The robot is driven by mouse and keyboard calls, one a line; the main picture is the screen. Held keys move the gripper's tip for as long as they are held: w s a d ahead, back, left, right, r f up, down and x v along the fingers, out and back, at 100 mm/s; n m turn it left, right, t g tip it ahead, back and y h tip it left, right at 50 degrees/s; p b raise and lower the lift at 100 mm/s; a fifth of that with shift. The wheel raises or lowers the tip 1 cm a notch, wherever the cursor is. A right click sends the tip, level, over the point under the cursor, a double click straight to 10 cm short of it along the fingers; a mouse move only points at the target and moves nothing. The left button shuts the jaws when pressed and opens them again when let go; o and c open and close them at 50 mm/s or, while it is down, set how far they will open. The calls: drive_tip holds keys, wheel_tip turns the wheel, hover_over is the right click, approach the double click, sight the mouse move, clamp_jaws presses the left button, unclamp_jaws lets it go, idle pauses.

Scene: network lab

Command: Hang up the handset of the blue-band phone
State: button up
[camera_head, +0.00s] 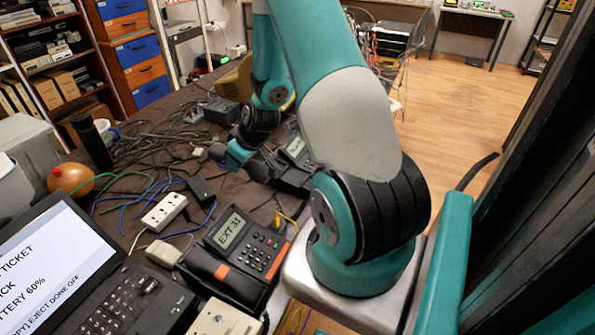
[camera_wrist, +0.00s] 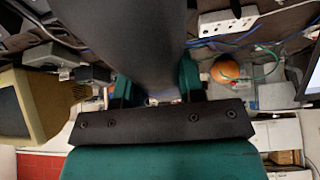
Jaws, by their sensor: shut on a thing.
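My gripper (camera_head: 238,154) is low over the far part of the dark table, beside a dark phone with a grey display (camera_head: 296,148) that my arm partly hides. In the wrist view, my gripper (camera_wrist: 157,86) is shut on a large dark handset (camera_wrist: 125,35), whose near part lies between the teal fingers. No blue band shows on the handset or on that phone, and its cradle is hidden.
A laptop (camera_head: 60,250) stands at the near left. Cables, a white power strip (camera_head: 165,212), an orange round object (camera_head: 70,179) and a black bottle (camera_head: 92,143) crowd the table. A beige monitor (camera_wrist: 30,105) shows in the wrist view. Open floor lies at the right.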

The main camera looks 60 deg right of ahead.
drive_tip(key=s+d+f+b, duration=0.4)
drive_tip(key=d, duration=0.5)
drive_tip(key=t+b, duration=0.1)
drive_tip(key=b, duration=0.1)
approach(291, 175)
drive_tip(key=w, duration=0.2)
drive_tip(key=shift+w+d+r+n, duration=0.1)
drive_tip(key=shift+w+r+n, duration=0.1)
drive_tip(key=shift+w+n, duration=0.2)
drive_tip(key=shift+w+f+b, duration=0.2)
drive_tip(key=shift+f+b, duration=0.55)
drive_tip(key=shift+f, duration=0.25)
drive_tip(key=shift+w+f+b, duration=0.2)
drive_tip(key=shift+f+b, duration=0.5)
drive_tip(key=shift+f, duration=0.3)
drive_tip(key=shift+s, duration=0.1)
drive_tip(key=shift+f+b, duration=0.8)
drive_tip(key=shift+f, duration=0.05)
drive_tip(key=o, duration=1.2)
drive_tip(key=shift+c, duration=0.2)
